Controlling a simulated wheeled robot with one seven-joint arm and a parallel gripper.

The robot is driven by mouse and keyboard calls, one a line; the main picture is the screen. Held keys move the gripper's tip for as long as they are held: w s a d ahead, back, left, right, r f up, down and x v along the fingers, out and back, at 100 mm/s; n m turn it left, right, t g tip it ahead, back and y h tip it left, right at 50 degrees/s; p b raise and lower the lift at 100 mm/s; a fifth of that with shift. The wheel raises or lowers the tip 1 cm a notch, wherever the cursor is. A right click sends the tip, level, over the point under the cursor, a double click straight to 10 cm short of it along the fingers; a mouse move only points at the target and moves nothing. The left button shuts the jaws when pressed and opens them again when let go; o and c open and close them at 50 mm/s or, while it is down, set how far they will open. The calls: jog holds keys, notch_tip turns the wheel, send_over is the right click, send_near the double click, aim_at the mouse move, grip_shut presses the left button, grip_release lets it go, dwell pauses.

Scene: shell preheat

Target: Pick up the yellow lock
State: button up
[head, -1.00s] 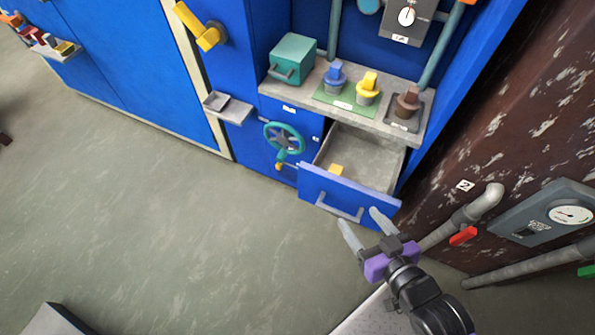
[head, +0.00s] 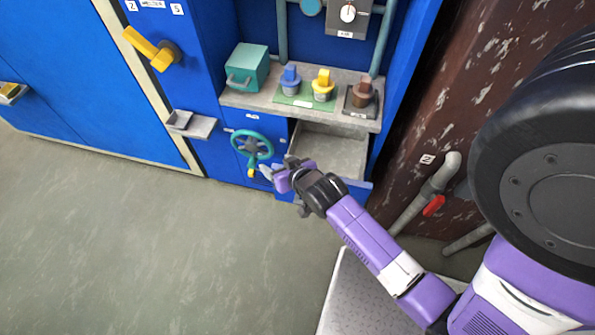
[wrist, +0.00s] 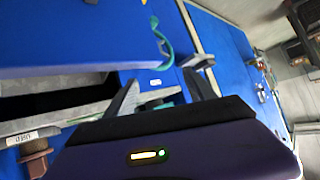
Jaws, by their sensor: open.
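A yellow lock-shaped piece (head: 323,85) stands on the counter between a blue one and a brown one; I cannot tell whether it is the lock meant. The small yellow piece seen earlier in the open drawer (head: 330,150) is hidden now, with my arm in front of the drawer's left part. My gripper (head: 277,168) is in front of the drawer's left side, near the teal wheel (head: 252,146). In the wrist view my gripper (wrist: 163,92) has its fingers apart, with no object seen between them.
The blue piece (head: 290,78), brown piece (head: 362,92) and teal box (head: 247,68) stand on the counter. A small grey tray (head: 190,124) juts out at left. Pipes with a red handle (head: 433,205) are at right. The floor at left is clear.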

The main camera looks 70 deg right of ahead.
jog(key=shift+w+d, duration=0.25)
jog(key=shift+w, duration=0.1)
jog(key=shift+w+d+f, duration=0.15)
jog(key=shift+d, duration=0.15)
jog(key=shift+w+d+f+m+g, duration=0.1)
jog(key=shift+d+f+m+g, duration=0.2)
jog(key=shift+d+m, duration=0.15)
jog(key=s+d+f+m+g+y, duration=0.1)
jog(key=d+f+m+g, duration=0.1)
jog(key=d, duration=0.1)
jog(key=s+d+f+m+g+y+p, duration=0.1)
jog(key=s+d+f+m+g, duration=0.1)
jog(key=g, duration=0.1)
jog(key=s+d+f+m+g+y, duration=0.1)
jog(key=d+f+m+g+y, duration=0.1)
jog(key=d, duration=0.1)
jog(key=shift+s+d+f+m, duration=0.25)
jog(key=shift+s+d+f, duration=0.05)
jog(key=shift+s+d, duration=0.1)
jog(key=shift+s+m+g+y, duration=0.3)
jog(key=shift+s+g+y, duration=0.2)
jog(key=shift+s+d+f, duration=0.1)
jog(key=shift+f, duration=1.2)
jog(key=shift+s+d+f, duration=0.1)
jog(key=shift+d+f, duration=0.05)
jog(key=shift+f, duration=1.15)
jog(key=shift+s+d+f, duration=0.1)
jog(key=shift+f, duration=1.2)
grip_shut()
